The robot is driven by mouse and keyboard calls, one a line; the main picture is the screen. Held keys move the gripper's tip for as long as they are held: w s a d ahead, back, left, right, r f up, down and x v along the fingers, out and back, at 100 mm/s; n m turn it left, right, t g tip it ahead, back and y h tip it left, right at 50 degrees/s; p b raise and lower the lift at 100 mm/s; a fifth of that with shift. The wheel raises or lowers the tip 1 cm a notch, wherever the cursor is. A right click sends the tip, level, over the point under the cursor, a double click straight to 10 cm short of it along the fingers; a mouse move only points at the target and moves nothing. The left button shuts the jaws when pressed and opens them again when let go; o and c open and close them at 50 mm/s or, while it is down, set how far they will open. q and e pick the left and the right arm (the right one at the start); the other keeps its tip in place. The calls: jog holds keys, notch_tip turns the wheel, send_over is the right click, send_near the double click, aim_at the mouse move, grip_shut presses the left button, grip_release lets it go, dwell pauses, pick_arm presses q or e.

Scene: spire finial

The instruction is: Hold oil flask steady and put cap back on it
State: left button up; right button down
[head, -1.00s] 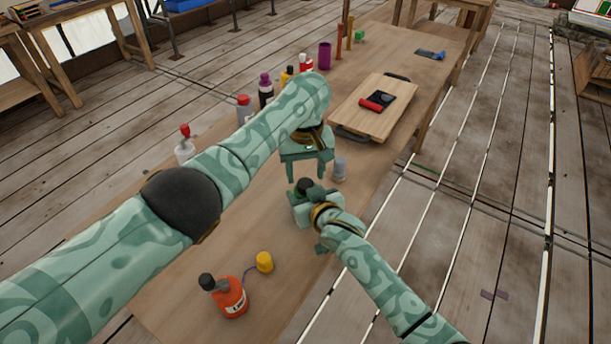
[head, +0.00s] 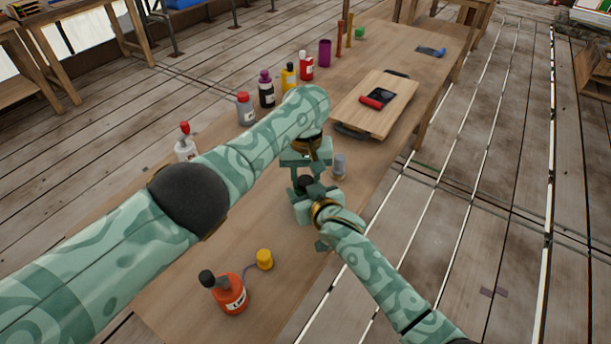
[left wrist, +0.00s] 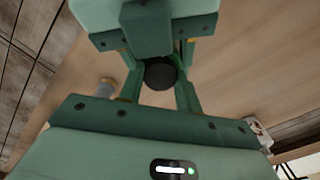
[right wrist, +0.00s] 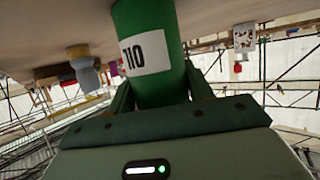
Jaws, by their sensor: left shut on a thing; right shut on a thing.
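The oil flask is a green cylinder with a white label (right wrist: 148,55), upright in my right gripper (head: 306,200). A round black cap (left wrist: 160,74) sits between the fingers of my left gripper (left wrist: 160,80). In the head view this dark cap (head: 305,184) is at the top of the flask, directly above my right gripper. My left gripper reaches down from above and is shut on the cap. How fully the cap is seated is hidden by the fingers.
An orange bottle (head: 230,294) stands near the front, with a yellow cap (head: 264,260) beside it on a cord. A small grey container (head: 339,167) stands close right of the grippers. Several bottles line the table's left edge. A wooden board (head: 378,118) lies behind.

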pick_arm(q)
jog(key=m, duration=0.5)
jog(key=o, duration=1.1)
jog(key=shift+d, duration=0.1)
jog(key=shift+r, duration=2.25)
jog(key=shift+c, duration=0.4)
